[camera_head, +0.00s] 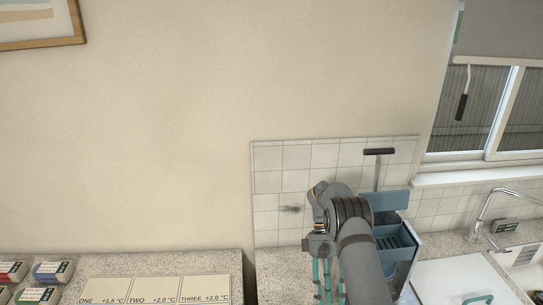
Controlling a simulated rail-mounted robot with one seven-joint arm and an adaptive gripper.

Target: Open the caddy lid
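The caddy (408,262) is a blue box on the counter right of my wrist, with a dark slotted inside showing. A blue panel (385,201), which looks like its lid, stands raised behind the box. A grey stem with a dark crossbar handle (379,152) rises above the panel; I cannot tell whether it is joined to it. My gripper (327,294) points down, left of the caddy and apart from it. Its teal fingers run to the bottom edge of the picture, so their tips and opening are unclear. My arm hides the caddy's left side.
A white lidded top (455,279) with a teal handle (478,299) lies right of the caddy, with a sink tap (492,205) beyond. Labelled cards (155,290) and several small boxes (53,271) lie on the left counter. A tiled wall (268,160) stands behind.

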